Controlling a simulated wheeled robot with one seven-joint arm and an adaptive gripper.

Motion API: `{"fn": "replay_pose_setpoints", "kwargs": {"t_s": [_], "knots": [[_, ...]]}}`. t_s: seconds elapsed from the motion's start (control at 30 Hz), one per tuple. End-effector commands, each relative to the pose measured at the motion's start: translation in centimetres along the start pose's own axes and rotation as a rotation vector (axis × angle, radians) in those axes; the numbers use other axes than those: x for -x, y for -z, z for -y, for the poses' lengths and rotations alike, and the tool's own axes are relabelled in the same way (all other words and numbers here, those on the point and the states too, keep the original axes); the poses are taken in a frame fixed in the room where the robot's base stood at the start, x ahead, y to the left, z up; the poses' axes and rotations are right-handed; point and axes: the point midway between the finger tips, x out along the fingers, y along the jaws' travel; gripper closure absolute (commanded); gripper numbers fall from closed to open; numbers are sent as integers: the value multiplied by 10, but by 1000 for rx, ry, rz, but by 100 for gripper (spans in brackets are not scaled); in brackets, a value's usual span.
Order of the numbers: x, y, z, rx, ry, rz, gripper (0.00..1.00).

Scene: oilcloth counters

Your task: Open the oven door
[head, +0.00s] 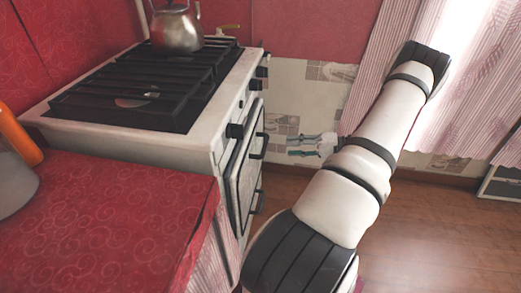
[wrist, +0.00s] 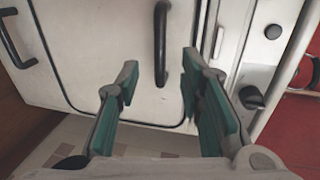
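The white stove (head: 235,100) stands at the left in the head view. Its oven door (head: 240,175) looks shut and carries a dark bar handle (head: 263,146). In the wrist view the white oven door (wrist: 95,45) fills the middle, with the black curved handle (wrist: 160,45) on it. My gripper (head: 292,146) is level with the handle, a little to its right in the head view. In the wrist view my gripper (wrist: 160,66) is open and empty, its green-padded fingers on either side of the handle's near end, apart from it.
A second, lower handle (head: 258,201) is on the stove front. Black knobs (head: 235,131) line its upper edge. A kettle (head: 176,27) stands on the hob. A red-covered counter (head: 110,215) is at the near left. Wooden floor (head: 430,235) lies open at the right.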

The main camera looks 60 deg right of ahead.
Motion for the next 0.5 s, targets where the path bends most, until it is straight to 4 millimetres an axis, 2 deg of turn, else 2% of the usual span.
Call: {"fn": "replay_pose_setpoints", "kwargs": {"t_s": [0.03, 0.3, 0.5], "knots": [[-12, 0, 0, 1, 1, 5, 66], [-65, -1, -1, 1, 0, 5, 66], [-95, 0, 0, 1, 0, 3, 66]]}}
